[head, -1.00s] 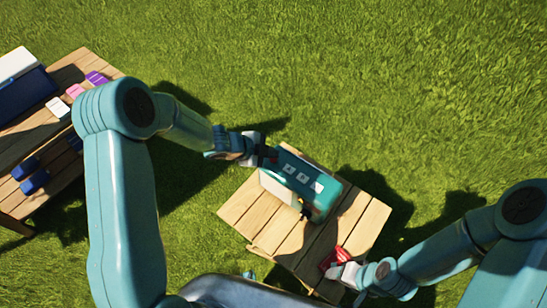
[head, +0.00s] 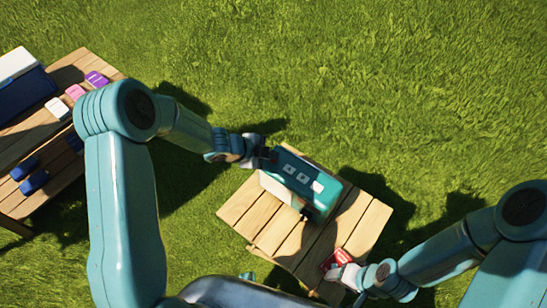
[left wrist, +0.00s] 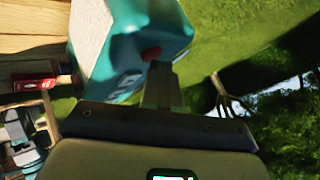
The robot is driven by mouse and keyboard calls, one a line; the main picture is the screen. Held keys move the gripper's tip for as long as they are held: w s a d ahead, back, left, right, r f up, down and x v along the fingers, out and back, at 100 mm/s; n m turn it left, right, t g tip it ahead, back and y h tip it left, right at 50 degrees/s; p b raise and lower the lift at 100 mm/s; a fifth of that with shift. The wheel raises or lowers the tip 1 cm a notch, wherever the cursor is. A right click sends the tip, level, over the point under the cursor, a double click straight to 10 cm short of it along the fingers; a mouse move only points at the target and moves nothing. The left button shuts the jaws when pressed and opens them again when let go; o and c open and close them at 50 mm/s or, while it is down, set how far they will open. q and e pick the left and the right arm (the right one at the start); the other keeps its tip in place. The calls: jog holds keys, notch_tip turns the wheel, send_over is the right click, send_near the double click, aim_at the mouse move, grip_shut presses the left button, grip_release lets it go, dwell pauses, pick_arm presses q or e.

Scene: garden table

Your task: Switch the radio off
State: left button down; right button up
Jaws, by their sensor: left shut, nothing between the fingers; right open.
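The radio (head: 321,200) is a teal box with a pale front face and several light squares on top, standing on the small wooden table. In the left wrist view the radio (left wrist: 125,60) shows a red knob or button (left wrist: 152,53) on its end. My left gripper (head: 268,156) is shut and empty at the radio's left end. Its fingertips (left wrist: 159,72) are right at the red button; whether they touch it I cannot tell. My right gripper (head: 337,272) is open beside a red box (head: 334,259) at the table's front edge.
The small wooden table (head: 240,207) has bare slats around the radio. A larger wooden table (head: 58,140) at the left bears a blue and white box (head: 25,90) and several small coloured items. Grass lies between the tables.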

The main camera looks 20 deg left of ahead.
aim_at(271, 161)
pick_arm(q)
jog(key=shift+r+p, duration=0.45)
jog(key=shift+r, duration=0.1)
pick_arm(e)
jog(key=shift+r, duration=0.55)
pick_arm(q)
notch_tip(271, 161, up, 6)
jog(key=p, duration=0.5)
jog(key=shift+p, duration=0.4)
pick_arm(e)
notch_tip(271, 161, up, 6)
jog(key=shift+f, duration=0.1)
